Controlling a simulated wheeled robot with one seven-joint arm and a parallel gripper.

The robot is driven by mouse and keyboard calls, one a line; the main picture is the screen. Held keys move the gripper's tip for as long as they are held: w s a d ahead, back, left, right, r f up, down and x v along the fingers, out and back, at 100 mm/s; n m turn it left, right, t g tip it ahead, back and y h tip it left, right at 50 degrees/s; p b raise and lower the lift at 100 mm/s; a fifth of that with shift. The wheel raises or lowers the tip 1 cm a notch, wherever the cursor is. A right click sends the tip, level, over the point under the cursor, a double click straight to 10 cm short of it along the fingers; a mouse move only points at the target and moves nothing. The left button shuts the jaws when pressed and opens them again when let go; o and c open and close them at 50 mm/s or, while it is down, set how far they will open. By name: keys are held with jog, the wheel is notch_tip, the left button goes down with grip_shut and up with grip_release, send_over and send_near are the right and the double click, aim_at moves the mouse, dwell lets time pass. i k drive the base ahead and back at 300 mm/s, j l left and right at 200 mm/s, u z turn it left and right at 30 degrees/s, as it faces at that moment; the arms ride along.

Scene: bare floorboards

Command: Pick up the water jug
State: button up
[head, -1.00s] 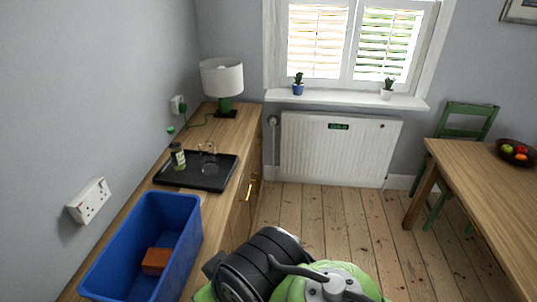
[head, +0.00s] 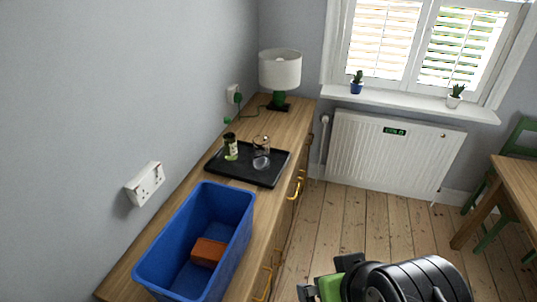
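A small clear glass vessel (head: 262,142), which looks like the water jug, stands upright at the back of a black tray (head: 225,170) on the wooden counter. A clear round glass item (head: 261,162) is just in front of it, and the two partly overlap, so their outlines are hard to separate. A dark-topped bottle or jar with a pale label (head: 231,147) stands to their left on the tray. Black and green parts of my arm show at the bottom right, well apart from the tray. I cannot make out my gripper's fingers.
A blue open bin (head: 240,232) holding an orange-brown block (head: 208,252) stands on the counter (head: 262,222) nearer me. A lamp (head: 280,72) stands behind the tray. A radiator (head: 388,150) is below the window; a table (head: 515,190) is at right. Floorboards between are clear.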

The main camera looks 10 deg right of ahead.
aim_at(261, 143)
jog(key=i+l+u, duration=0.6)
jog(key=l+u, duration=0.25)
jog(key=i+l+u, duration=0.2)
jog(key=l+u, duration=0.25)
jog(key=i+l+u, duration=0.1)
jog(key=l+u, duration=0.35)
jog(key=l, duration=0.15)
jog(key=l+u, duration=0.45)
jog(key=l, duration=0.15)
jog(key=k+l+u, duration=0.1)
jog(key=l+u, duration=0.3)
jog(key=l, duration=0.2)
